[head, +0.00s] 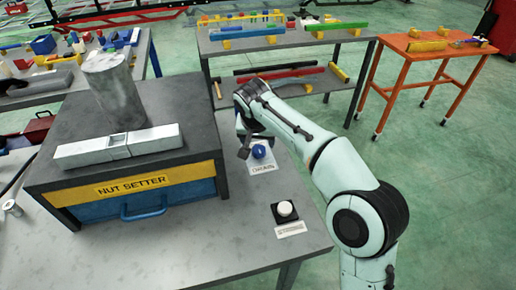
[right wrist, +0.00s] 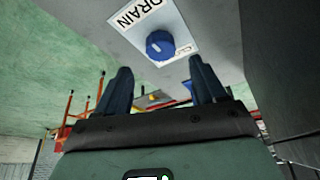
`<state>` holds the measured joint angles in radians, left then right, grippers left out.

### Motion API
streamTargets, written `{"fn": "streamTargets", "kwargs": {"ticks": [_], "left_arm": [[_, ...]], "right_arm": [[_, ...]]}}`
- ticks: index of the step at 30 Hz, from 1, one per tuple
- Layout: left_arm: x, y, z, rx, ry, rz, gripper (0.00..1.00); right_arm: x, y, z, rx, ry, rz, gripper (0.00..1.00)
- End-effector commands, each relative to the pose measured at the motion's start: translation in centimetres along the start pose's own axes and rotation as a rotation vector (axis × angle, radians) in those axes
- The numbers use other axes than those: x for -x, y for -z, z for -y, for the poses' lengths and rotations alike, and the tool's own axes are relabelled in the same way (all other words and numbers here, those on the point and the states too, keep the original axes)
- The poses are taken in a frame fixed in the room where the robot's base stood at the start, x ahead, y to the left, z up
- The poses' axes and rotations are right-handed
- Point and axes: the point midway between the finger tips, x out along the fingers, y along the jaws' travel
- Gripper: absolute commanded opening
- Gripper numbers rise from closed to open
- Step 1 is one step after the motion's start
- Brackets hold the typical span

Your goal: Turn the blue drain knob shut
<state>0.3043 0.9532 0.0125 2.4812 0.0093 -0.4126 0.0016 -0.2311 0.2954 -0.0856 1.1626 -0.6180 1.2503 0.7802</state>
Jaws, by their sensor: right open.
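The blue drain knob (head: 259,151) sits on a white plate labelled DRAIN (head: 262,168), on the grey table to the right of the nut setter box. In the right wrist view the knob (right wrist: 159,45) shows beyond my fingertips, with a pale mark on its face. My right gripper (head: 244,146) is just left of the knob in the head view and close to it. In the right wrist view its two dark fingers (right wrist: 160,80) are apart with nothing between them, and the knob lies beyond the gap, not touched. My left gripper is not in view.
The nut setter box (head: 130,180), with a yellow label and blue drawer, stands left of the knob, close to my right gripper. A white round button (head: 285,209) on a black base sits nearer the front. The table front (head: 200,254) is mostly bare.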

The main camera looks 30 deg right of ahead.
Motion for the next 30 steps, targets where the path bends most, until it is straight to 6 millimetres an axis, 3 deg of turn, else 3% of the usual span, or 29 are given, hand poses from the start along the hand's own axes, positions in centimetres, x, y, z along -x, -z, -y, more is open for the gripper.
{"fn": "streamTargets", "kwargs": {"ticks": [3,9,22,23,27,30], "left_arm": [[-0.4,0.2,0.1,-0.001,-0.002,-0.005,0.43],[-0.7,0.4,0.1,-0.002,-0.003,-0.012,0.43],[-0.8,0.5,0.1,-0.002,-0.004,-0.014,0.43],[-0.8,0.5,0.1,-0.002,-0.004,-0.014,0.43],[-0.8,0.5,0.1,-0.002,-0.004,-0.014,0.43],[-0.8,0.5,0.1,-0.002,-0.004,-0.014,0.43]], "right_arm": [[-2.7,-0.1,0.0,0.000,-0.002,0.003,0.70],[-5.4,-0.1,0.0,0.000,0.000,0.001,0.70],[-6.3,0.0,0.0,0.000,0.001,0.000,0.70],[-6.3,0.0,0.0,0.000,0.001,0.000,0.63],[-6.3,0.0,0.0,0.000,0.001,0.000,0.18],[-6.3,0.0,0.0,0.000,0.001,0.000,0.15]]}}
